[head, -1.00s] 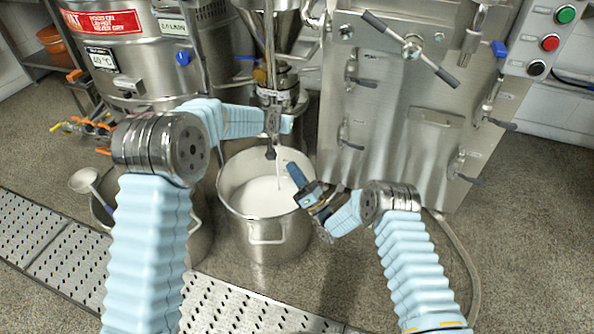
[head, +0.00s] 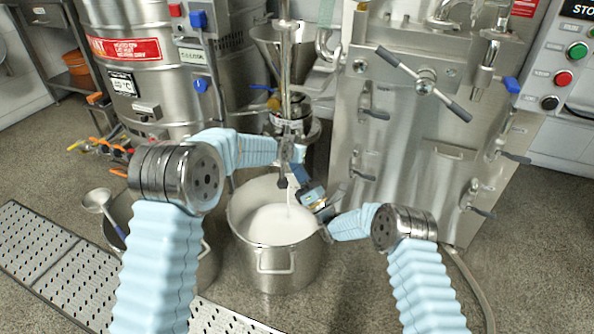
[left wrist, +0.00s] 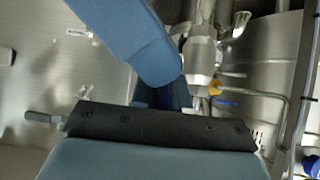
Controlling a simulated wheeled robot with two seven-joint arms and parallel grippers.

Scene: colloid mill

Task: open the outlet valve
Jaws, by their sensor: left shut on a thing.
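The steel outlet (head: 290,150) hangs below the mill's funnel, above a large steel pot (head: 272,262). A thin white stream (head: 289,200) runs from below the outlet into white liquid in the pot. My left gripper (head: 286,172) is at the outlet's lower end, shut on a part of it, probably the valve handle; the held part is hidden. In the left wrist view, a blue finger (left wrist: 135,35) lies beside the steel outlet pipe (left wrist: 200,58). My right gripper (head: 311,190) is just right of the outlet, over the pot's right rim; its jaw gap is unclear.
A steel cabinet (head: 420,200) with several handles stands close on the right. A labelled steel tank (head: 125,75) stands at the left. A second pot with a ladle (head: 97,198) sits at front left, partly behind my left arm. Perforated floor plates (head: 50,255) lie in front.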

